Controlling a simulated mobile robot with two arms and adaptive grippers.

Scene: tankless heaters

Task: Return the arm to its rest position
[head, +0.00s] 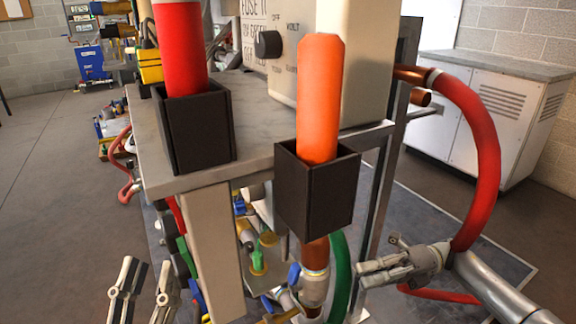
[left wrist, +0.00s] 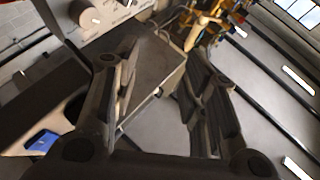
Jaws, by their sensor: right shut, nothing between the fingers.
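My left gripper (head: 144,285) is at the bottom left of the head view, in front of and below the bench. Its two fingers stand apart with nothing between them. They also show spread and empty in the left wrist view (left wrist: 160,80). My right gripper (head: 364,275) is at the lower right of the head view, below the bench top and beside the red hose. It is shut and holds nothing. My right arm runs from it to the bottom right corner.
A red handle (head: 181,45) and an orange handle (head: 319,100) stand in dark square holders at the bench edge (head: 265,165). A beige control box (head: 365,60) with a knob is behind. A red hose (head: 484,150) curves down close to my right arm. Floor at left is open.

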